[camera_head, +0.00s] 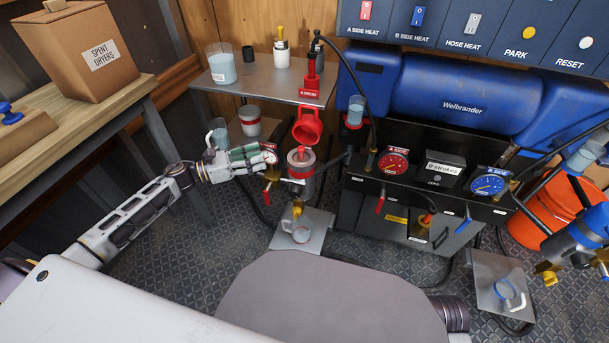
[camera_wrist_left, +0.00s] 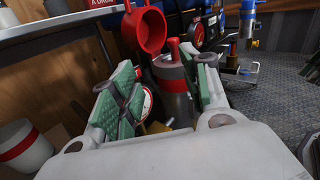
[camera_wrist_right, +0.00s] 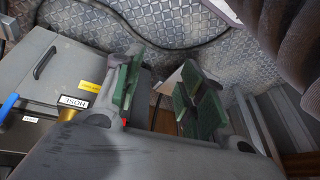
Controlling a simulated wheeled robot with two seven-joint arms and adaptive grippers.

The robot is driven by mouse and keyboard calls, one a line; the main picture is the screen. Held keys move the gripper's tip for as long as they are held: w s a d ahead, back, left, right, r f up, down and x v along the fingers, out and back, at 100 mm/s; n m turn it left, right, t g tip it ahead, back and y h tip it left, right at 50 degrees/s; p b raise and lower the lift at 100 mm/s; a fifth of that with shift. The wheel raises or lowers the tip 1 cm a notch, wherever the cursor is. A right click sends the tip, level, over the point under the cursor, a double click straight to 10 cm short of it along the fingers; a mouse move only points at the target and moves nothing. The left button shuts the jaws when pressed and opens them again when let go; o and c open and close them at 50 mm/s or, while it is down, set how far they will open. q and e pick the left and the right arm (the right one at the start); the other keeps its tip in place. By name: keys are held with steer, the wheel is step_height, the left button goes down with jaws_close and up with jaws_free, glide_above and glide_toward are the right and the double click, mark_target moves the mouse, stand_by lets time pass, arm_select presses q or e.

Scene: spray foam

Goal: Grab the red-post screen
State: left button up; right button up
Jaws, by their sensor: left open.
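A grey cylindrical housing with a red band (camera_head: 300,174) stands upright left of centre, and a red post (camera_head: 301,154) rises from its top. In the left wrist view, the housing (camera_wrist_left: 174,72) and the red post (camera_wrist_left: 172,48) show beyond my fingers. The screen below the post is hidden in the housing. A red cup-shaped cap (camera_head: 308,126) hangs tilted above it.
A metal shelf (camera_head: 268,83) with a cup and bottles is behind the housing. A red-banded pot (camera_head: 249,121) stands under it. The blue Welbrander machine (camera_head: 458,95) fills the right. A workbench (camera_head: 75,125) is at left.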

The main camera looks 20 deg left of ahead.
mark_target(301, 163)
arm_select(q)
steer(key=shift+s+d+r+m+g+h, duration=0.15)
steer(key=shift+s+d+m+g, duration=0.05)
steer(key=shift+d+m, duration=0.25)
steer(key=shift+s+d+r+m+g+h, duration=0.1)
steer(key=shift+s+d+m+g+h, duration=0.15)
steer(key=shift+m, duration=0.2)
arm_select(e)
steer(key=shift+s+d+r, duration=0.1)
steer(key=shift+s+r, duration=0.2)
steer(key=shift+r, duration=0.15)
arm_select(q)
steer(key=shift+w+d, duration=0.1)
steer(key=b+x, duration=0.1)
steer(key=x, duration=0.7)
steer(key=shift+w+b, duration=0.15)
steer(key=shift+b, duration=0.2)
arm_select(e)
steer(key=f, duration=0.2)
steer(key=shift+w+a+f+t+y, duration=0.1)
steer(key=shift+a+f+t+y, duration=0.2)
steer(key=shift+a+f, duration=0.1)
arm_select(q)
steer(key=shift+d, duration=0.15)
steer(key=shift+d, duration=0.1)
